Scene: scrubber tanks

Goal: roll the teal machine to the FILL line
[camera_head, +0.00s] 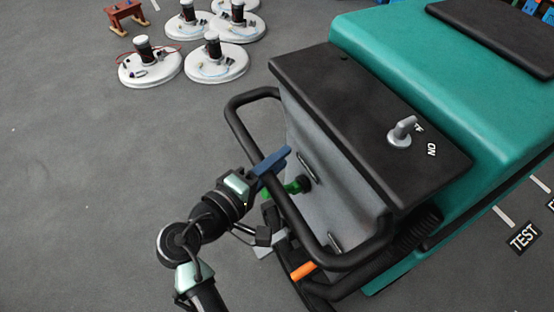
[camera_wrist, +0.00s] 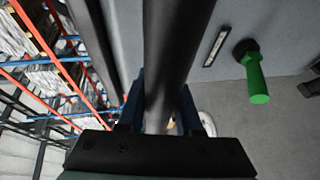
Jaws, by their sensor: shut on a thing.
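The teal machine (camera_head: 440,85) fills the right of the head view, with a black top panel carrying a grey key switch (camera_head: 401,132) marked ON. A black push handle (camera_head: 283,200) loops out from its grey rear face. My gripper (camera_head: 270,168) is at the left bar of this handle. In the wrist view its blue fingers (camera_wrist: 160,112) stand on both sides of the black handle bar (camera_wrist: 172,60), shut on it. A green lever (camera_head: 299,186) sticks out of the grey face beside my gripper; it also shows in the wrist view (camera_wrist: 254,75).
A floor label TEST (camera_head: 524,237) with a white line lies right of the machine; no FILL label is readable. Several round white scrubber heads (camera_head: 217,62) and a red stool (camera_head: 125,16) stand at the back left. The left floor is clear.

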